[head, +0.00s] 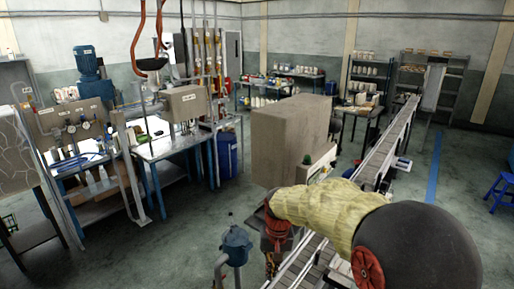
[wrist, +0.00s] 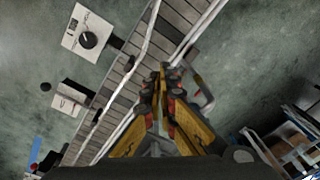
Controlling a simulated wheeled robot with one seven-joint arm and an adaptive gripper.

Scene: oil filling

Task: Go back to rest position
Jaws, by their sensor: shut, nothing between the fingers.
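My gripper shows in the wrist view (wrist: 165,75) with its yellow and dark fingers brought together at the tips. It is shut and holds nothing. In the head view my arm, with a yellowish sleeve and a dark rounded part, reaches in from the lower right over the conveyor (head: 375,168). The gripper itself cannot be made out clearly there.
A large grey-brown box-shaped unit (head: 293,140) stands beside the conveyor. A blue-grey post fitting (head: 236,244) rises at the front. A workbench (head: 170,145) with machinery is at left. A blue stool (head: 501,190) stands at right. Open floor (head: 170,240) lies at centre left.

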